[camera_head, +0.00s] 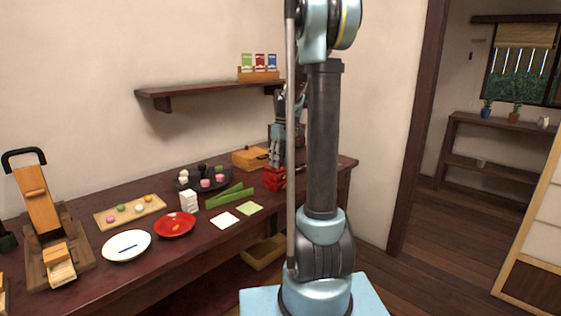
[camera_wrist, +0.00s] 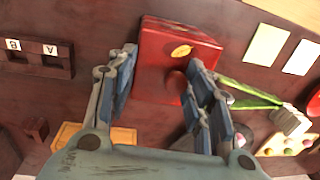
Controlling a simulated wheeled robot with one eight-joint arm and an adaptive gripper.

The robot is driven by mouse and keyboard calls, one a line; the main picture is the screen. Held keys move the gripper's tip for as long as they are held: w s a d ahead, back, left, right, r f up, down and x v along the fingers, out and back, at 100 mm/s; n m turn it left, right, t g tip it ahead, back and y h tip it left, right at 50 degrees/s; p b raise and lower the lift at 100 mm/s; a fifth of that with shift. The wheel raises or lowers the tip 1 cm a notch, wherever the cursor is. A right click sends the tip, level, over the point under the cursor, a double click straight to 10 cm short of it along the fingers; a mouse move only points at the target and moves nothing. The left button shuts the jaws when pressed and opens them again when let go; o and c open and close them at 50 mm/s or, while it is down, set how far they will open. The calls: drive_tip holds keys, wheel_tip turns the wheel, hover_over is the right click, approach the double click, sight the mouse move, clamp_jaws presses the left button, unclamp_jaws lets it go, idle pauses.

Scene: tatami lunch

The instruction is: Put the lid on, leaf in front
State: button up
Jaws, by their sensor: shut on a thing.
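The red lid (camera_wrist: 160,60) bears a gold leaf (camera_wrist: 181,51) near its upper edge in the wrist view, the side toward the table's front, and a round red knob-like part nearer my gripper. My gripper (camera_wrist: 162,80) is shut on the lid, with a blue finger at either side. In the head view my gripper (camera_head: 276,158) points down just above the red box (camera_head: 273,183) near the table's right end. The lid and box lie close together there; I cannot tell whether the lid is fully seated.
Green leaf-like strips (camera_head: 230,196), a pale green card (camera_head: 249,208) and a white card (camera_head: 223,220) lie nearby. A dark rack (camera_wrist: 40,60) marked A and B is at left in the wrist view.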

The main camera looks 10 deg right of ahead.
drive_tip(key=o, duration=1.6)
drive_tip(key=shift+c, duration=0.2)
wheel_tip(320, 180, up, 12)
drive_tip(key=d, duration=0.1)
drive_tip(key=shift+w, duration=0.35)
drive_tip(key=shift+s+f, duration=0.1)
drive_tip(key=s+f+m+t, duration=0.1)
drive_tip(key=s+f+m, duration=0.15)
drive_tip(key=s, duration=0.75)
drive_tip(key=s+f+m+t, duration=0.1)
drive_tip(key=s+f, duration=0.2)
drive_tip(key=s, duration=0.7)
drive_tip(key=s+f+m+t+h, duration=0.1)
drive_tip(key=s+f+m, duration=0.2)
drive_tip(key=s+f, duration=1.1)
drive_tip(key=shift+s+a+f, duration=0.2)
drive_tip(key=shift+s+a, duration=0.15)
drive_tip(key=shift+s, duration=0.25)
